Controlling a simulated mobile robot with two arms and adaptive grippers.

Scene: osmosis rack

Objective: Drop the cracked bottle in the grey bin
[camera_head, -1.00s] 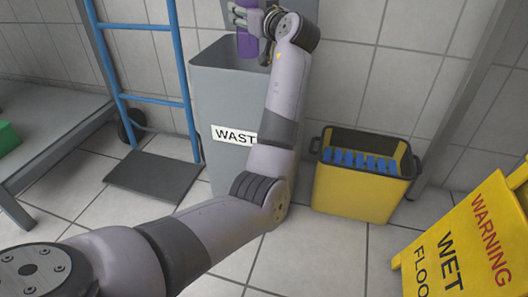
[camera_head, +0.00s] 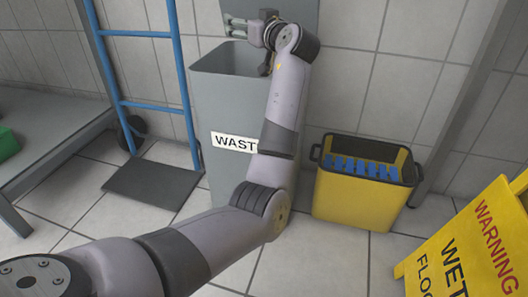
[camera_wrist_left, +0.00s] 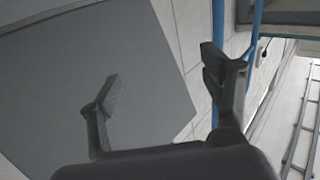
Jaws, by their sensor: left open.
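The grey bin (camera_head: 222,105) stands against the tiled wall with its top open and a white "WAST…" label on its front, partly covered by my left arm. My left gripper (camera_head: 231,27) is above the bin's mouth, toward its back edge, with its fingers spread and nothing between them. In the left wrist view the two fingers (camera_wrist_left: 163,76) are wide apart and empty, against a large plain grey surface. The cracked bottle is not visible in either current view. The bottom of the bin's inside is hidden. My right gripper is not in view.
A yellow bucket (camera_head: 350,200) with blue pieces inside stands right of the bin. A yellow wet-floor sign (camera_head: 465,245) is at the lower right. A blue ladder-like frame (camera_head: 150,105) with a dark base plate (camera_head: 153,181) stands left. A grey bench (camera_head: 50,130) is at far left.

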